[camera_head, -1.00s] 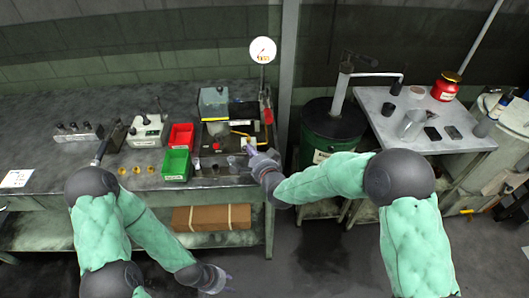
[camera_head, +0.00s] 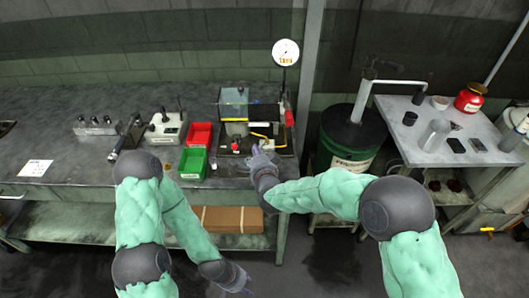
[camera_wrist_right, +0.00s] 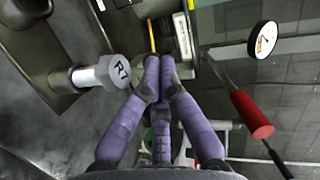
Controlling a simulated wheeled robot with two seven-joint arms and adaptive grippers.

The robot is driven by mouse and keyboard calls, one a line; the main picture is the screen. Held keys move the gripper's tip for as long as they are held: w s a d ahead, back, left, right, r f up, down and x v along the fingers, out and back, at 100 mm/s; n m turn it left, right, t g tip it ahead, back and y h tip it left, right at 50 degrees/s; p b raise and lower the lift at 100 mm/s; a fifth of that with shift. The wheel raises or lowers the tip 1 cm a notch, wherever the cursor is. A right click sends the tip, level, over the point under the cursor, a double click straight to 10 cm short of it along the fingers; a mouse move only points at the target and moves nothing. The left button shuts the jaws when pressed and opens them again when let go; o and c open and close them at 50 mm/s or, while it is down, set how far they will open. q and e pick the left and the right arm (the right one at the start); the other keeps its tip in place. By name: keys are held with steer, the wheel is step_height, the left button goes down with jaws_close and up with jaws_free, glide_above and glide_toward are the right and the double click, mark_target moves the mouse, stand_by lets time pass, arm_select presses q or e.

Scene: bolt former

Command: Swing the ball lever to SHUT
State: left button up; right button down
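The bench machine (camera_head: 262,118) stands at the right end of the bench, with a round gauge above it. A red knob (camera_head: 235,147) sits at its front left, and a red-handled lever (camera_head: 288,112) stands at its right side. The red handle is large in the right wrist view (camera_wrist_right: 251,115). I cannot tell which part is the ball lever, nor read any SHUT mark. My right gripper (camera_head: 256,151) is at the machine's front edge. Its fingertips meet in the wrist view (camera_wrist_right: 158,66), with nothing clearly held. My left gripper (camera_head: 243,282) hangs low, in front of the bench.
Red (camera_head: 199,134) and green (camera_head: 193,164) bins stand left of the machine. A green drum (camera_head: 346,140) stands right.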

steer(key=shift+w+a+m+h, duration=0.15)
steer(key=shift+a+m+h, duration=0.25)
steer(key=shift+a+h, duration=0.2)
steer(key=shift+w+a+m+t+h, duration=0.15)
steer(key=shift+w+a+m+h, duration=0.1)
steer(key=shift+m+h, duration=0.35)
steer(key=shift+w+a+m+t+h, duration=0.15)
steer(key=shift+a+m+h, duration=0.2)
steer(key=shift+h, duration=0.35)
steer(key=shift+w+p, duration=0.1)
steer(key=shift+p, duration=0.2)
steer(key=shift+w+a, duration=0.25)
steer(key=shift+a, duration=0.05)
